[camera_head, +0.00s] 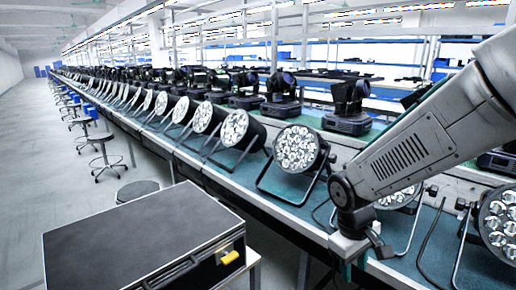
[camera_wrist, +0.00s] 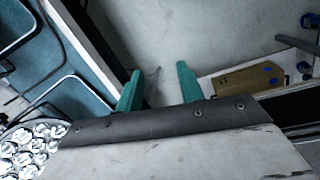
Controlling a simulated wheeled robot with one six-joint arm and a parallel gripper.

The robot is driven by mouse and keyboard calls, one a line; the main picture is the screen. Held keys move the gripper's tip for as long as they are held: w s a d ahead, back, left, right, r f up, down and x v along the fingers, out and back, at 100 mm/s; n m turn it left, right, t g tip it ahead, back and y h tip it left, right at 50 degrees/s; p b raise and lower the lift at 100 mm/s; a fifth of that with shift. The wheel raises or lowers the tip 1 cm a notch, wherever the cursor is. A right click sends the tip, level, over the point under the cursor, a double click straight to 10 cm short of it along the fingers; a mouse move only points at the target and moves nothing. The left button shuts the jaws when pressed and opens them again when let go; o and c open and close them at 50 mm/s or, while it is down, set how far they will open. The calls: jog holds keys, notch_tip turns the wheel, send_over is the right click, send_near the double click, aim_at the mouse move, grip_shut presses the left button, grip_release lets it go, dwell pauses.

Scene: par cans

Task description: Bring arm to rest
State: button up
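My arm reaches in from the right in the head view and bends down at the wrist. My gripper (camera_head: 350,270) is low in front of the bench edge there, and its fingers are partly hidden. In the wrist view its two teal fingers (camera_wrist: 158,68) stand apart with a clear gap, and nothing is held between them. Pale floor shows beyond the fingertips. A par can (camera_head: 297,150) with several round lenses stands on the teal bench (camera_head: 225,178), left of my gripper. A par can face (camera_wrist: 28,148) also shows at the lower left of the wrist view.
A black case (camera_head: 135,235) with a yellow latch stands at the front left. More par cans (camera_head: 497,222) line the bench, with moving-head lights (camera_head: 348,105) behind. Stools (camera_head: 100,150) stand along the aisle. The grey floor (camera_head: 35,150) at the left is open.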

jog(key=s+d+r+m+y, duration=0.1)
jog(key=s+d+r+m, duration=0.1)
jog(key=s+r, duration=0.4)
jog(key=s+d+r+m+t, duration=0.1)
jog(key=s+d+r+m, duration=0.2)
jog(key=s+r, duration=0.4)
jog(key=shift+s+r+m+y, duration=0.3)
jog(key=shift+s+m+y, duration=0.15)
jog(key=shift+s, duration=2.25)
jog(key=shift+c, duration=0.2)
